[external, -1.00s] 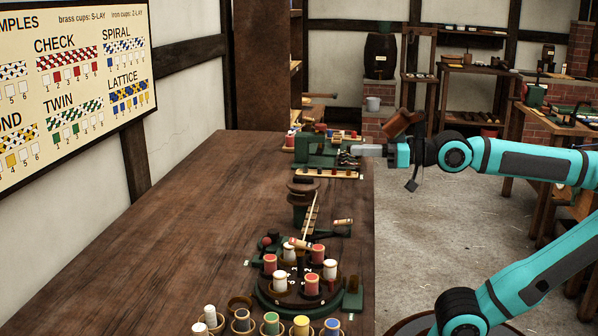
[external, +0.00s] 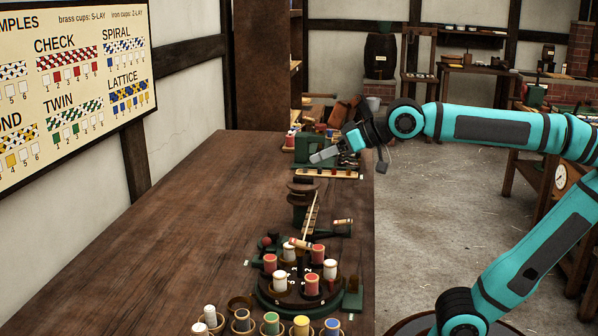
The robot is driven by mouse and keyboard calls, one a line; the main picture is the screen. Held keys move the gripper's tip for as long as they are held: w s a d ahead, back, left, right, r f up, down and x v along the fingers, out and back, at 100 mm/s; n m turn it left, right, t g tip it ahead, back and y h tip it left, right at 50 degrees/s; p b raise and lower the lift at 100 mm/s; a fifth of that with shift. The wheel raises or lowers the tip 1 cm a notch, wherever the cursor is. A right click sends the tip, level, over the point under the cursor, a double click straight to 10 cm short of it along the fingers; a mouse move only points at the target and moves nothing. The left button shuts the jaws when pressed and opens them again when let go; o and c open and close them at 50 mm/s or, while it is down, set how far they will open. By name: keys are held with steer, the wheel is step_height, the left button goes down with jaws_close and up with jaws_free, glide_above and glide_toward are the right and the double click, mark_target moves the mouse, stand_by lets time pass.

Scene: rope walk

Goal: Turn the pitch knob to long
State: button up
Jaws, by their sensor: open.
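My gripper (external: 322,157) is at the far end of the long wooden table, its fingers pointing left and slightly down. It is in front of a green machine (external: 306,147) and hides part of it. I cannot make out the pitch knob or its setting at this size. I cannot tell whether the gripper touches anything on the machine. No object shows between its fingers.
A round green stand (external: 300,297) with red and white bobbins stands nearer on the table (external: 190,215). A dark post (external: 300,204) rises between it and the machine. Cups with coloured bobbins (external: 271,325) line the front. The table's left side is clear.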

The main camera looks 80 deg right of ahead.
mark_target(273, 231)
steer(key=shift+w+d+f+m+g, duration=1.3)
steer(key=shift+w+f+m+g, duration=0.55)
steer(key=shift+w+g, duration=1.45)
steer(key=shift+w+d+f+m+g, duration=1.25)
steer(key=shift+w+f+m+g, duration=0.55)
steer(key=shift+w+g, duration=1.45)
steer(key=shift+t+y, duration=0.3)
steer(key=shift+t, duration=0.25)
steer(key=f, duration=0.5)
steer(key=w+f, duration=0.1)
steer(key=f, duration=1.1)
steer(key=shift+w, duration=0.15)
steer(key=shift+r, duration=0.1)
steer(key=c, duration=1)
steer(key=shift+o, duration=0.2)
